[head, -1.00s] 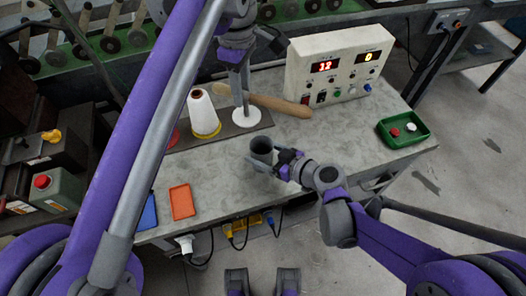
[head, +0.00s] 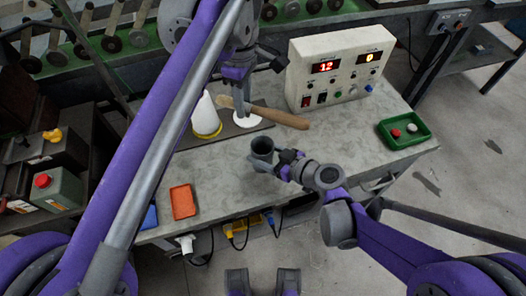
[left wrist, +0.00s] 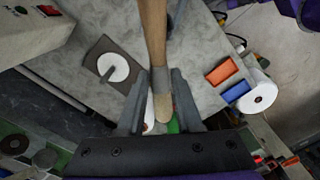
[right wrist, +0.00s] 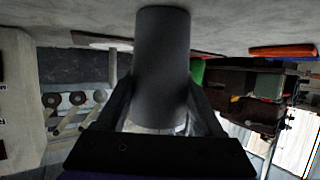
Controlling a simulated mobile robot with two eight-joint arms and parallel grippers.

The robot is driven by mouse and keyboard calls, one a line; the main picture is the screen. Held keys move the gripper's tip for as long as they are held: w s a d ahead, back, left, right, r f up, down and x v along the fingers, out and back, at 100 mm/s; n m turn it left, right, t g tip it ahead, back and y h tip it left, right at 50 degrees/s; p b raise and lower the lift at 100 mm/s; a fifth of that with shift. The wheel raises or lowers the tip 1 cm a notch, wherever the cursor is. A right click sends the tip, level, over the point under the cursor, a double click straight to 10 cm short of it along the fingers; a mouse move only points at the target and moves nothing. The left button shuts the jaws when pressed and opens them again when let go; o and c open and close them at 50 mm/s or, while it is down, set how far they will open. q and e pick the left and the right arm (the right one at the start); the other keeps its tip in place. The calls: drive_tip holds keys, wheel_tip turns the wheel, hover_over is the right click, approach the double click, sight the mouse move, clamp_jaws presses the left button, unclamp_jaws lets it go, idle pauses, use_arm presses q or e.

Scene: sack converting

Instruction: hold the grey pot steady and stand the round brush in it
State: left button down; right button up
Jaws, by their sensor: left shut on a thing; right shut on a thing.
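The round brush, with a wooden handle (head: 285,118), a grey band and pale bristles, is held by my left gripper (head: 240,103). The brush lies roughly level in the head view, handle pointing right. In the left wrist view the brush (left wrist: 154,35) runs between the fingers, gripped near its grey band. The grey pot (head: 262,148) stands upright near the front of the bench. My right gripper (head: 279,160) is shut on its side; the pot (right wrist: 162,60) fills the middle of the right wrist view. The brush is behind the pot and apart from it.
A white cone (head: 205,117) and a white disc (head: 248,118) stand on a dark plate behind the pot. A control box (head: 340,75) is at the back right, a green tray (head: 403,130) at the right. An orange tray (head: 182,201) and a blue tray (head: 149,217) lie front left.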

use_arm(q)
wheel_tip(320, 180, down, 7)
drive_tip(key=c, duration=1)
unclamp_jaws()
drive_tip(key=shift+f, duration=0.3)
drive_tip(key=o, duration=0.5)
drive_tip(key=shift+r, duration=0.1)
wheel_tip(320, 180, up, 12)
drive_tip(key=shift+f, duration=0.1)
